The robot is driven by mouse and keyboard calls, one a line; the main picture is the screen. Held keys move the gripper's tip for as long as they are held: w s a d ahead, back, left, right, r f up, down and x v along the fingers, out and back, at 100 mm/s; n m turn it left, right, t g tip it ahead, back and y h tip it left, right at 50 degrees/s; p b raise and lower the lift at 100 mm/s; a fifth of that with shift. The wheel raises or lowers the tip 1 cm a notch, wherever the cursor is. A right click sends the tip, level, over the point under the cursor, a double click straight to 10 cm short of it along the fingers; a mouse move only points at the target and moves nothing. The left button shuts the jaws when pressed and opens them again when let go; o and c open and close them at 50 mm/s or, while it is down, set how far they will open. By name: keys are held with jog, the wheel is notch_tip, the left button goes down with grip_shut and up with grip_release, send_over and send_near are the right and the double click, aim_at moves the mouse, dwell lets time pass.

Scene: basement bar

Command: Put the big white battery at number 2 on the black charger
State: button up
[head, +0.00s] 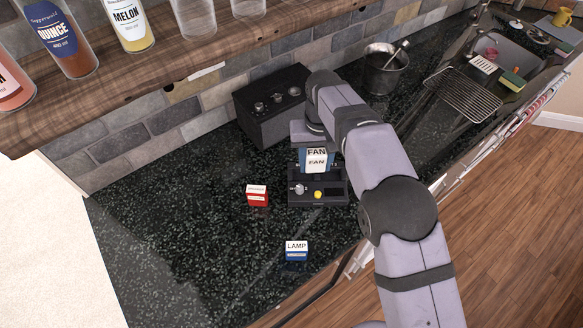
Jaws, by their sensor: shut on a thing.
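My gripper (312,147) is above the back of the black charger (320,200), shut on a white block with blue edges marked FAN (316,162). This is the biggest battery-like block in view. It looks upright, over the charger's rear part; I cannot tell whether it touches the charger or is held just above it. The charger's front shows a grey knob and a yellow button. Its slot numbers cannot be read from here. My gripper's fingertips are mostly hidden by the arm and the block.
A small red block with a white label (257,196) stands left of the charger. A blue block marked LAMP (296,251) stands in front. A black box with knobs (268,105) is behind, and a metal bucket (384,72) back right. The dark counter's left is clear.

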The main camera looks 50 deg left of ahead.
jog(key=shift+m, duration=0.3)
jog(key=w, duration=0.2)
jog(key=w+p, duration=0.1)
jog(key=w, duration=0.1)
jog(key=w+d+f+p, duration=0.1)
jog(key=shift+w, duration=0.4)
jog(key=shift+f, duration=0.2)
